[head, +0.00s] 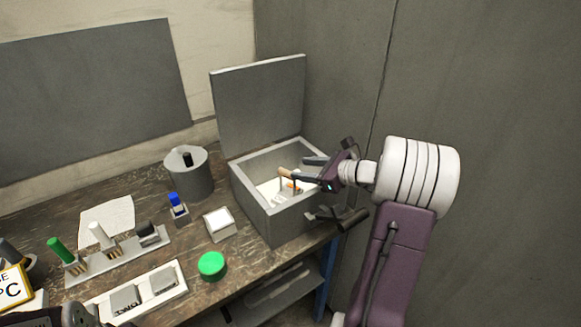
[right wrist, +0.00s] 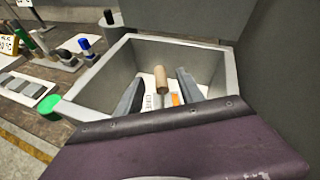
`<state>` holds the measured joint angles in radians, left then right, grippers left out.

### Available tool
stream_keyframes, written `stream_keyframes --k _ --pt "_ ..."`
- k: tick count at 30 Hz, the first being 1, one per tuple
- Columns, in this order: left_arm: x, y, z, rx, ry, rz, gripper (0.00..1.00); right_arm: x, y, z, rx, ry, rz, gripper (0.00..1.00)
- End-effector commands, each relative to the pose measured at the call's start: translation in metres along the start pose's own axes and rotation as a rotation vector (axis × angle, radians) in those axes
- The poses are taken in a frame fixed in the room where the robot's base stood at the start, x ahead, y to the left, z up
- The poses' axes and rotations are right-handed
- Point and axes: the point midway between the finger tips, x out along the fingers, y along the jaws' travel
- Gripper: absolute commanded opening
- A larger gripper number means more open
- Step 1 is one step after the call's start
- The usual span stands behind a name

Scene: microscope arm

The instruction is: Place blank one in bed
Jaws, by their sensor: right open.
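A white tray (head: 180,291) holds grey blocks at the front left of the table. One grey block (head: 125,300) bears dark lettering that I cannot read surely, and another plain-looking grey block (head: 162,280) lies beside it. I cannot tell which thing is the bed. My right gripper (head: 300,170) reaches into the open grey box from the right. In the right wrist view its fingers (right wrist: 158,92) are spread, with a tan cylinder (right wrist: 161,80) showing between them; I see no grip on it. My left gripper does not clearly show.
The grey box (head: 287,223) has its lid (head: 262,103) raised and holds white and orange items. A green disc (head: 211,265), a small white-topped block (head: 219,224), a grey canister (head: 190,180) and a rack of stamps (head: 118,256) stand to its left. A wall rises behind.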

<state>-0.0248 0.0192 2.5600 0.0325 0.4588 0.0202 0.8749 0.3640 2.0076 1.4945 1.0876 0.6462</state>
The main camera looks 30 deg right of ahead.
Motion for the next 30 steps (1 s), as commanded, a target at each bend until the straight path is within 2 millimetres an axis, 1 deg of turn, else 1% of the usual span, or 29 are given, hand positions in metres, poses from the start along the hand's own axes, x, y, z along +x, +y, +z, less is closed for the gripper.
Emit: stream_keyframes --k 1,3,6,10,26,28,29,30 --pt "0.000 0.000 0.000 0.000 0.000 0.000 0.36 -0.013 -0.002 0.001 -0.002 0.000 -0.007 0.45" --pt "0.000 0.000 0.000 0.000 0.000 0.000 0.36 -0.029 -0.002 0.002 -0.002 -0.001 -0.006 0.45" --pt "-0.001 0.000 0.000 0.000 0.000 0.000 0.36 -0.044 -0.002 0.002 -0.003 -0.003 -0.005 0.45" --pt "-0.001 0.000 0.000 0.000 0.000 0.000 0.36 -0.053 -0.001 0.003 -0.003 -0.003 -0.002 0.45" --pt "-0.001 0.000 0.000 0.000 0.000 0.000 0.36 -0.053 0.000 0.004 -0.006 -0.006 0.001 0.45" --pt "-0.002 0.000 0.000 0.000 0.000 0.000 0.36 -0.043 0.008 0.011 -0.020 -0.012 0.032 0.45" --pt "-0.002 0.000 0.000 0.000 0.000 0.000 0.36 -0.036 0.016 0.018 -0.036 -0.019 0.058 0.45" --pt "-0.002 0.000 0.000 0.000 0.000 0.000 0.36 -0.022 0.031 0.031 -0.066 -0.031 0.105 0.45"
